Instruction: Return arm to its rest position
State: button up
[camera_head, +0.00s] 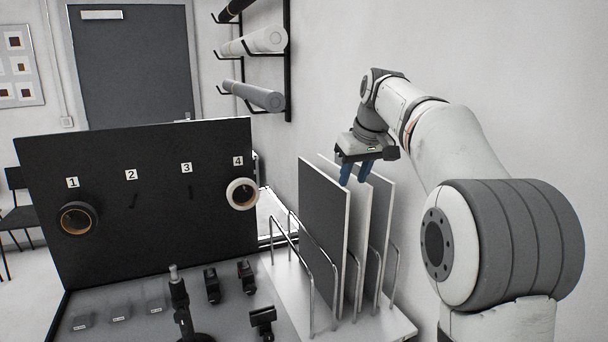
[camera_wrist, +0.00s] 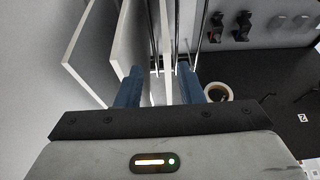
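My gripper (camera_head: 355,175) hangs at the end of my raised arm, above and at the panel rack, with its blue fingers pointing down. It also shows in the wrist view (camera_wrist: 163,90), with the two blue fingers spread apart. The white edge of a panel (camera_wrist: 160,60) shows between the fingers, with a gap on either side, so the gripper is open and not clamped on it. Several upright panels (camera_head: 324,220) stand in the wire rack (camera_head: 310,290). How deep the fingertips reach beside the panel tops is hard to tell.
A black board (camera_head: 140,235) stands left, with numbered labels and tape rolls at 1 (camera_head: 77,218) and 4 (camera_head: 242,194). Small devices (camera_head: 212,285) sit on the grey table. A wall rack (camera_head: 288,60) holds paper rolls. The wall is close behind my arm.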

jog(key=s+d+f+m, duration=0.1)
jog(key=s+f, duration=0.6)
jog(key=s, duration=0.4)
jog(key=s+d+f+m+h, duration=0.1)
jog(key=s+f, duration=0.5)
jog(key=s, duration=0.6)
jog(key=s+d+f+m+g, duration=0.1)
jog(key=s+f+m, duration=0.1)
jog(key=s+f, duration=0.5)
jog(key=s, duration=0.4)
jog(key=shift+s+d+f+m+h, duration=0.3)
jog(key=shift+f+h, duration=0.05)
jog(key=shift+h, duration=0.05)
jog(key=shift+a, duration=0.1)
